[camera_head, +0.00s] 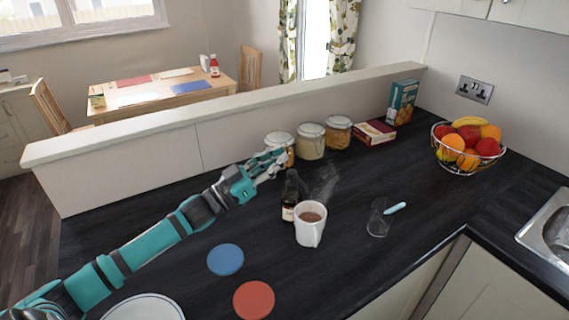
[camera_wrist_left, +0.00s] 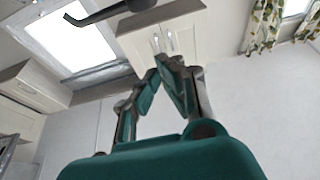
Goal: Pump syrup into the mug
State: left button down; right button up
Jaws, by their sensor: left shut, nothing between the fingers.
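The white mug (camera_head: 309,233) stands upright on the dark counter with brown liquid in it and faint steam above. The dark syrup bottle (camera_head: 289,207) stands just behind and left of the mug, its black top close to my left gripper. My left gripper (camera_head: 276,161) is shut and empty, above and a little behind the bottle top; I cannot tell if they touch. In the left wrist view the fingers (camera_wrist_left: 163,63) come together at the tips. A dark curved part (camera_wrist_left: 100,14) shows at the top there, perhaps the pump spout.
Glass jars (camera_head: 311,142) stand behind the bottle by the low wall. A glass with a light blue stick (camera_head: 395,208) is right of the mug. A blue coaster (camera_head: 225,259), a red coaster (camera_head: 254,299) and a plate (camera_head: 143,308) lie in front. A fruit basket (camera_head: 467,166) is at right.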

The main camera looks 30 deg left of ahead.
aim_at(297, 180)
pick_arm(q)
jog(key=f, duration=0.1)
jog(key=w+f, duration=0.1)
jog(key=d+f+p, duration=0.1)
jog(key=shift+w+f, duration=0.15)
jog(key=shift+w, duration=0.2)
